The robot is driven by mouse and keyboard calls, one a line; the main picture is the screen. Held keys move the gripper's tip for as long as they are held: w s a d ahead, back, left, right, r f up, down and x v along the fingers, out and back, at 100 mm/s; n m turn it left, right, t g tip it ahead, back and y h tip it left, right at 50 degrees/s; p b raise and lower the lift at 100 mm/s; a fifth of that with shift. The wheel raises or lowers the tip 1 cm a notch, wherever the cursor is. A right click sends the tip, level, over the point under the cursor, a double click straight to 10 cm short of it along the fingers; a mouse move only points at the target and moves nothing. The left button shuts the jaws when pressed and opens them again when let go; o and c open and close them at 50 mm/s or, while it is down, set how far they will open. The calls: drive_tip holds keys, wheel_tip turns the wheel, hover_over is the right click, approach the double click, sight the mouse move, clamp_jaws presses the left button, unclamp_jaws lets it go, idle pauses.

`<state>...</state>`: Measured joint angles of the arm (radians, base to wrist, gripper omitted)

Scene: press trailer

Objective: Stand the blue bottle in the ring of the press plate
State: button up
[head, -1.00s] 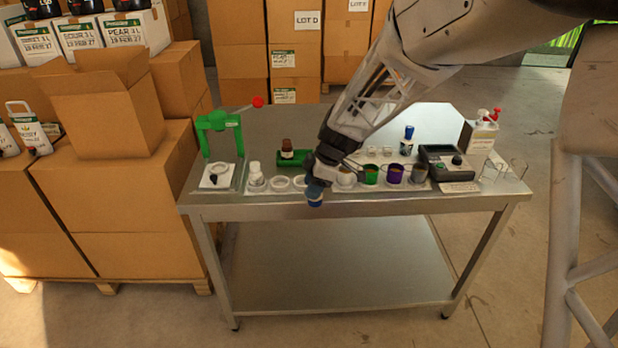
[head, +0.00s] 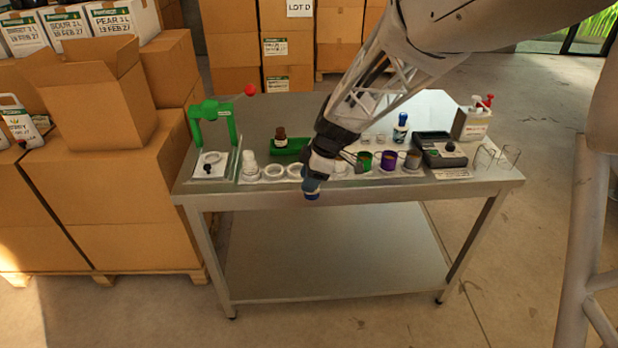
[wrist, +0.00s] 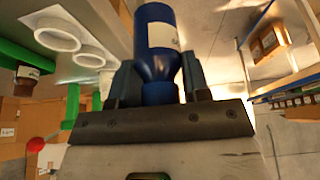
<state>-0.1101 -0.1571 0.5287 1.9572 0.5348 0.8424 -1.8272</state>
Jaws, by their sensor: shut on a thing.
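The blue bottle (wrist: 157,35), with a pale label, is between the fingers of my gripper (wrist: 160,82) in the wrist view. My gripper is shut on it. In the head view the bottle (head: 312,187) is held at the table's front edge, tilted, and my gripper (head: 318,170) partly hides it. The green press (head: 213,113) stands at the table's left end, with a red knob on its lever.
A white bottle (head: 249,166), white rings (head: 275,171) and a green tray (head: 290,147) with a brown bottle stand between press and gripper. Coloured cups (head: 388,161), a blue-capped bottle (head: 401,128) and a dark device (head: 440,150) stand to the right. The table's back left is clear.

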drive_tip(key=shift+a, duration=0.1)
drive_tip(key=w+a, duration=0.4)
drive_tip(key=a, duration=0.8)
drive_tip(key=w+a+r, duration=0.1)
drive_tip(key=w+a, duration=0.4)
drive_tip(key=a, duration=0.6)
drive_tip(key=shift+w+a+r, duration=0.2)
drive_tip(key=shift+a+r, duration=0.05)
drive_tip(key=shift+a, duration=0.1)
hover_over(211, 159)
drive_tip(key=f, duration=0.1)
drive_tip(key=shift+f, duration=0.2)
drive_tip(key=shift+f, duration=0.1)
drive_tip(key=shift+f, duration=1.7)
